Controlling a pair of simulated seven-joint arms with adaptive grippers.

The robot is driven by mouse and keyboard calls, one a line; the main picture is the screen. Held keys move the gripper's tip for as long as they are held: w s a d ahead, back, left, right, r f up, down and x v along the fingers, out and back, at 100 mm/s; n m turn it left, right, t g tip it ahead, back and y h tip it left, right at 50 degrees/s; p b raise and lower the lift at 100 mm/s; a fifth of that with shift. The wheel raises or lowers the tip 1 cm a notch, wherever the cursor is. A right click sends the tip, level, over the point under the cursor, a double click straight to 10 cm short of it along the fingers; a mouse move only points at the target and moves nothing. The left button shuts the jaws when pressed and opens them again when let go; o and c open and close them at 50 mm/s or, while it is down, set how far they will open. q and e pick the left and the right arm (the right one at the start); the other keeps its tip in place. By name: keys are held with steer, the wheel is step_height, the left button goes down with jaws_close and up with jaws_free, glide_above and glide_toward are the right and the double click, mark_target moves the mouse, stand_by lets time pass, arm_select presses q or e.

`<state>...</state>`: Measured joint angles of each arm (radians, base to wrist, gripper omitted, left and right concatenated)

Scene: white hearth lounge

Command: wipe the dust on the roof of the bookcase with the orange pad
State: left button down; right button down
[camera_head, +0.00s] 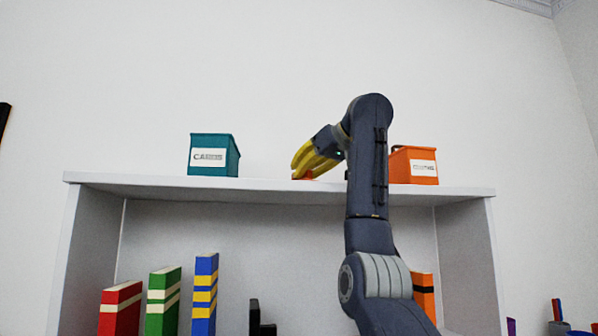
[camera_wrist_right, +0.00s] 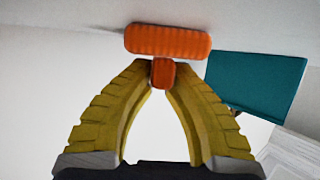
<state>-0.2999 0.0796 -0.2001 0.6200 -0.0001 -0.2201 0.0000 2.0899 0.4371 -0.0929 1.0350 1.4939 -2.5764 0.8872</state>
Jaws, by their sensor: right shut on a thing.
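The white bookcase (camera_head: 270,185) stands against the wall, and its roof is seen edge-on in the head view. No dust can be made out on it. My right gripper (camera_head: 303,171) is over the roof, between the two bins, its yellow fingers pointing left and down. It is shut on the orange pad (camera_head: 304,177), which is at roof level and mostly hidden by the fingers. In the right wrist view the ridged orange pad (camera_wrist_right: 168,40) lies across the fingertips, with its short grip (camera_wrist_right: 163,73) between them. My left gripper is not in view.
A teal bin (camera_head: 214,155) with a label stands on the roof left of the gripper; it also shows in the wrist view (camera_wrist_right: 255,83). An orange bin (camera_head: 414,165) stands at the right, partly behind my arm. Striped books (camera_head: 204,295) stand on the shelf below.

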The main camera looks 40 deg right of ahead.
steer(key=shift+s+d, duration=0.5)
steer(key=shift+d, duration=0.55)
steer(key=shift+s+d, duration=0.55)
steer(key=shift+d, duration=0.55)
steer(key=shift+s+d, duration=0.5)
steer(key=shift+d, duration=0.55)
steer(key=shift+f, duration=0.1)
steer(key=shift+w+a, duration=0.15)
steer(key=shift+a, duration=0.05)
steer(key=shift+w+a+r, duration=0.1)
steer(key=shift+w+a, duration=0.4)
steer(key=shift+a, duration=0.55)
steer(key=shift+w+a+r, duration=0.1)
steer(key=shift+w+a, duration=0.4)
steer(key=shift+a, duration=0.55)
steer(key=shift+w+a, duration=0.5)
steer(key=shift+a, duration=0.55)
steer(key=shift+w+a+f, duration=0.1)
steer(key=shift+w+a, duration=0.45)
steer(key=shift+a, duration=0.5)
steer(key=shift+w+a+r, duration=0.1)
steer(key=shift+w+a, duration=0.4)
steer(key=shift+a, duration=0.55)
steer(key=shift+w+a+f, duration=0.1)
steer(key=shift+w+a, duration=0.45)
steer(key=shift+a, duration=0.5)
steer(key=shift+w+d, duration=0.25)
steer(key=shift+w, duration=0.3)
steer(key=shift+w+d, duration=0.1)
steer(key=shift+d, duration=0.05)
